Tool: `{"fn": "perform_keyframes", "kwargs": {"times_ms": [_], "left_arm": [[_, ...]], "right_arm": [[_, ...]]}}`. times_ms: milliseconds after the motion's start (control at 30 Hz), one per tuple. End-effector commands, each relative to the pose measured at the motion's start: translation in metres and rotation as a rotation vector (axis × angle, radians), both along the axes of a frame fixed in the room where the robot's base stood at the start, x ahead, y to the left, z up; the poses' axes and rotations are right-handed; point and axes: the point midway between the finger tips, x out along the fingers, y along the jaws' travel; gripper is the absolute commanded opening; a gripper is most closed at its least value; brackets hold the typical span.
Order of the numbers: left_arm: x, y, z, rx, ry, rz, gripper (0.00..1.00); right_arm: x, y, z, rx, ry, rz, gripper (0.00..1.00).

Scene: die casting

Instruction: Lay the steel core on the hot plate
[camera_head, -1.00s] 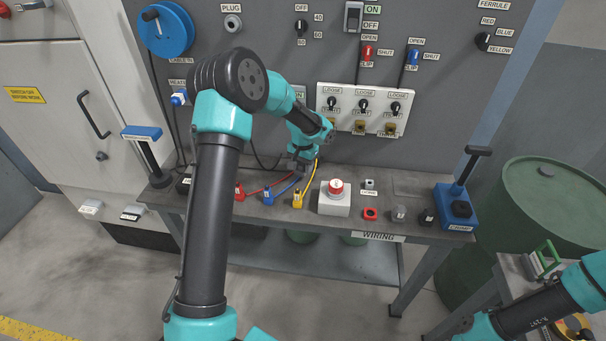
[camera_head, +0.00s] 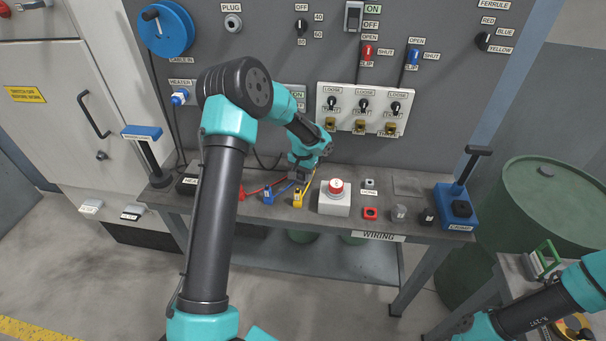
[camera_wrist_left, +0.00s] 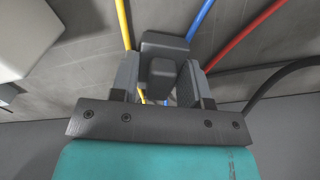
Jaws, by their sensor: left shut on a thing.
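I cannot tell for sure that this block is the steel core. In the head view the block is too small to make out. No hot plate is clearly identifiable; a flat grey square (camera_head: 409,186) lies on the bench at right. My right gripper is not in view.
A white box with a red button (camera_head: 336,200) stands just right of the left gripper. Red, blue (camera_head: 267,196) and yellow (camera_head: 298,198) cable ends lie in front of it. A blue-based lever device (camera_head: 456,208) stands at the bench's right end. A wall panel stands behind.

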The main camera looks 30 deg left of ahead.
Motion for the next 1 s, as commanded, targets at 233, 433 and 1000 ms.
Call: {"fn": "perform_keyframes", "kwargs": {"times_ms": [233, 433, 1000], "left_arm": [[0.000, 0.000, -0.003, 0.000, 0.000, 0.000, 0.48], [0.000, 0.000, -0.003, 0.000, 0.000, 0.000, 0.67], [0.001, 0.000, 0.024, 0.001, -0.004, 0.000, 0.68]], "right_arm": [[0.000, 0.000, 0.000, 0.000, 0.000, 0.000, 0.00], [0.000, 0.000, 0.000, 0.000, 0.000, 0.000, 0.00], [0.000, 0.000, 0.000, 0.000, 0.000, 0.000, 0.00]]}}
